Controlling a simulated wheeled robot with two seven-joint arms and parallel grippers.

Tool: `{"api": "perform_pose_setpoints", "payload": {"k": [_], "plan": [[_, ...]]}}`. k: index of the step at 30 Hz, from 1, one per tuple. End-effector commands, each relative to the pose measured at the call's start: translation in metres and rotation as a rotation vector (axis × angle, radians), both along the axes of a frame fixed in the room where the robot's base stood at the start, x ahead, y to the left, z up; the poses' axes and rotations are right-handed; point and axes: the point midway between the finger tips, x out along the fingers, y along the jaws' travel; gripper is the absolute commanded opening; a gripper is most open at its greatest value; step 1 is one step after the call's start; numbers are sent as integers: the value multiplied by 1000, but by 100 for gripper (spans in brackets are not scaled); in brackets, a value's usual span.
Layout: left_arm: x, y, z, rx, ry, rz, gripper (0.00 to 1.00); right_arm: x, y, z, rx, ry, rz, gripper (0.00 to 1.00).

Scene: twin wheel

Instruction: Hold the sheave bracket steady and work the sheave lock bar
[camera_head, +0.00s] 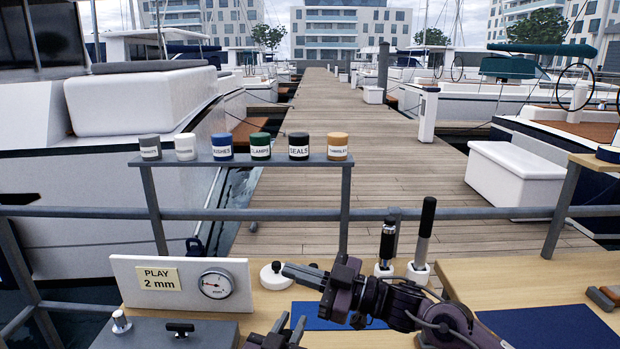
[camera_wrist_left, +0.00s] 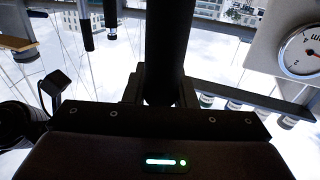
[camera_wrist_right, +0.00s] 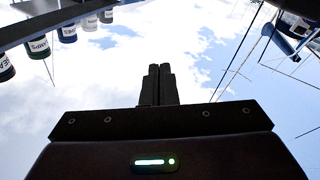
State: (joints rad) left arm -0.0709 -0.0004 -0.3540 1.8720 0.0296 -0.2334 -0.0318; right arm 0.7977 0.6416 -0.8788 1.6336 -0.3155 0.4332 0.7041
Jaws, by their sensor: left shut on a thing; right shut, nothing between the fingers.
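My right gripper (camera_head: 303,276) is above the bench, fingers pointing left. In the right wrist view its fingers (camera_wrist_right: 158,72) are together and empty, with only sky behind. A white panel marked "PLAY 2 mm" (camera_head: 133,273) carries a round gauge (camera_head: 216,284). The bracket and lock bar cannot be clearly identified.
A grey box (camera_head: 150,336) with a black handle (camera_head: 180,329) sits front left. A white disc with a knob (camera_head: 277,275) and two dark upright handles (camera_head: 388,238) (camera_head: 426,218) stand on the bench. Labelled pots (camera_head: 298,146) line a rail shelf. A blue mat (camera_head: 555,328) is at right.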

Motion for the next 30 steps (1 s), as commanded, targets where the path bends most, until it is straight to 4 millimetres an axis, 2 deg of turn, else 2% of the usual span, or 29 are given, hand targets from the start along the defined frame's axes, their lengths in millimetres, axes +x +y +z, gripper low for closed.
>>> {"api": "perform_pose_setpoints", "payload": {"k": [1, 5, 6, 8, 12, 14, 16, 19, 24, 30], "plan": [[0, 0, -5, 3, 9, 1, 1, 12, -15, 10, -59, -14, 1, 0], [0, 0, -5, 3, 9, 1, 1, 32, -47, 28, -194, -12, 8, 0], [0, 0, -5, 3, 9, 1, 1, 35, -51, 31, -240, -17, 17, 0], [0, 0, -5, 3, 9, 1, 1, 33, -47, 29, -324, -37, 48, 0], [0, 0, -5, 3, 9, -1, 1, 8, -11, -6, -591, -162, 204, 0], [0, 0, -4, 3, 9, -1, 1, -4, -1, -24, -720, -236, 282, 0], [0, 0, -4, 3, 9, -1, 1, -16, 1, -46, -874, -321, 377, 0], [0, 0, -5, 3, 9, 0, 1, -28, -11, -70, -1096, -434, 519, 0], [0, 0, -5, 3, 9, 1, 1, -44, -46, -100, -1426, -590, 768, 0], [0, 0, -5, 3, 9, 1, 1, -53, -79, -112, -1651, -680, 968, 0]]}}
